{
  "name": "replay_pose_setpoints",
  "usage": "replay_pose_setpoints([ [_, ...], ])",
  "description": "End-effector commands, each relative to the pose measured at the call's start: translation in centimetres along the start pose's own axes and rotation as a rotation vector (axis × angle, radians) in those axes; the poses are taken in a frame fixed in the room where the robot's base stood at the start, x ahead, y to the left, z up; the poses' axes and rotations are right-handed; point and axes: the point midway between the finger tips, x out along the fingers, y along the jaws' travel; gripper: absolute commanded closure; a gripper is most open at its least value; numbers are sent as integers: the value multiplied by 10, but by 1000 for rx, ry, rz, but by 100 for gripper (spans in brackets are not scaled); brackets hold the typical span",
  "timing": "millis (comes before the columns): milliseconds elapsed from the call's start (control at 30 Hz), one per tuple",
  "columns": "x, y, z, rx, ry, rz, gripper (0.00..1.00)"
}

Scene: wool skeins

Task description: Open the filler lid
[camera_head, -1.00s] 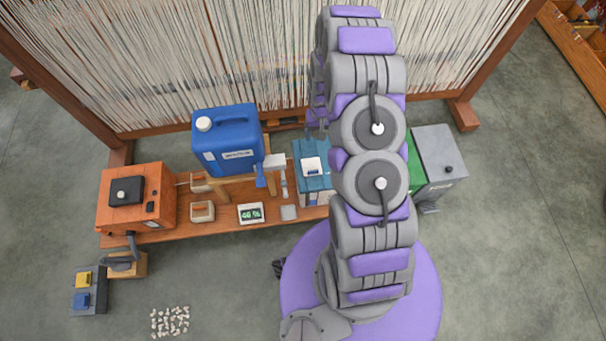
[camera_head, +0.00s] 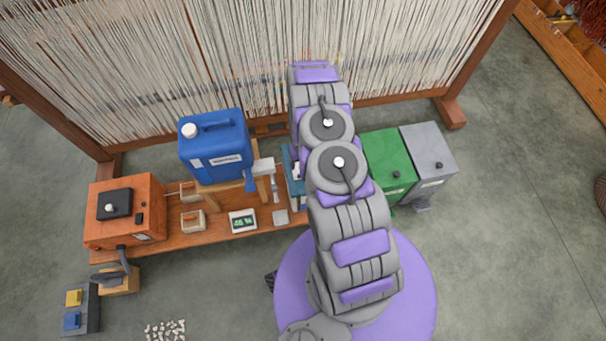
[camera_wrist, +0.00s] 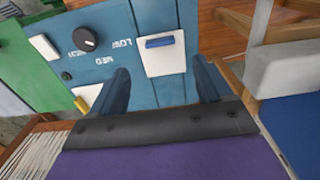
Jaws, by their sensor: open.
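In the wrist view, a teal box (camera_wrist: 185,88) fills the middle. A white flap (camera_wrist: 165,59) with a blue grip (camera_wrist: 160,42) lies on its face, apparently shut; it looks like the filler lid. My gripper (camera_wrist: 162,73) is open, with one dark blue finger to each side of the flap's lower part and nothing between them. I cannot tell whether the fingers touch the box. In the head view, the teal box (camera_head: 293,175) is mostly hidden behind my arm, and my gripper is hidden too.
A dark knob (camera_wrist: 84,39) sits beside the flap. In the head view, a blue canister (camera_head: 215,145) stands left of the teal box, and green (camera_head: 387,160) and grey (camera_head: 428,150) bins stand right. An orange box (camera_head: 125,210) is far left. The loom threads (camera_head: 200,60) rise behind.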

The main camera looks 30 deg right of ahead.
Motion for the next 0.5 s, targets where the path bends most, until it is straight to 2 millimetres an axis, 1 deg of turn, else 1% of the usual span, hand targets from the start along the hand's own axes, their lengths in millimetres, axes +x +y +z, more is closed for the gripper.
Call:
replay_pose_setpoints([
  [33,14,0,2,-1,-3,1,21],
  [200,47,1,1,-1,-1,1,21],
  [333,70,0,2,0,-4,1,21],
  [500,86,1,1,0,-1,1,21],
])
